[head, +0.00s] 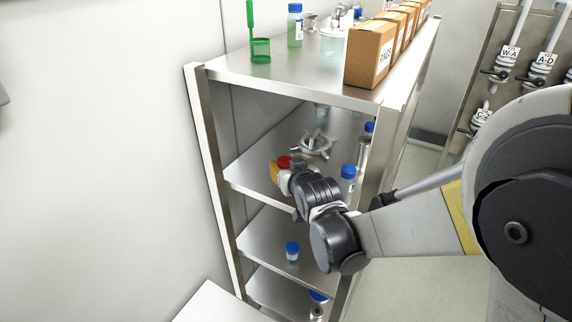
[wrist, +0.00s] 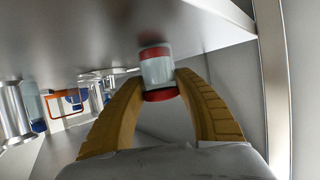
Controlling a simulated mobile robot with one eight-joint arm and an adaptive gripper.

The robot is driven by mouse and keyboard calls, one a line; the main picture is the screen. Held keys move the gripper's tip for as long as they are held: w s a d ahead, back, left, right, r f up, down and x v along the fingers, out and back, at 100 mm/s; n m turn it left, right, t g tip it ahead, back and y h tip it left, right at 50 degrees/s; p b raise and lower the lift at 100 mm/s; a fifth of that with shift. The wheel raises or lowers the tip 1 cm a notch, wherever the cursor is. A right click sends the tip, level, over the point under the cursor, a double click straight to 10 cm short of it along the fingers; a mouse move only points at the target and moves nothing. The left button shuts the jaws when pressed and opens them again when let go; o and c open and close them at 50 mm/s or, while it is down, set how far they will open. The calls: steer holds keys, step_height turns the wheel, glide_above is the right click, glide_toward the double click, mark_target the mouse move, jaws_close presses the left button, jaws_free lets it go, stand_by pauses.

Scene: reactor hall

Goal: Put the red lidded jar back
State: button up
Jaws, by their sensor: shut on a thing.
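The red lidded jar shows its red lid (head: 284,162) near the left side of the upper inner shelf (head: 262,165) in the head view. In the wrist view, which looks upside down, the jar (wrist: 157,72) has a pale body and red at both ends. My gripper (wrist: 160,82) has its two yellow fingers closed on the jar's sides. The jar is close to the metal shelf surface; I cannot tell whether it touches it. In the head view my gripper (head: 282,172) reaches in over the shelf's front, and its wrist hides part of the jar.
A metal stand with legs (head: 316,146) sits behind the jar. A blue-capped bottle (head: 347,180) stands right of my wrist. A blue-capped jar (head: 292,250) is one shelf below. Cardboard boxes (head: 369,54) and a green holder (head: 260,50) are on top. The rack's left post (head: 207,130) is nearby.

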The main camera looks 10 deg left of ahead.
steer(key=o, duration=1.2)
steer(key=shift+f, duration=0.1)
steer(key=shift+r, duration=0.2)
steer(key=v, duration=1.2)
steer(key=shift+p, duration=0.4)
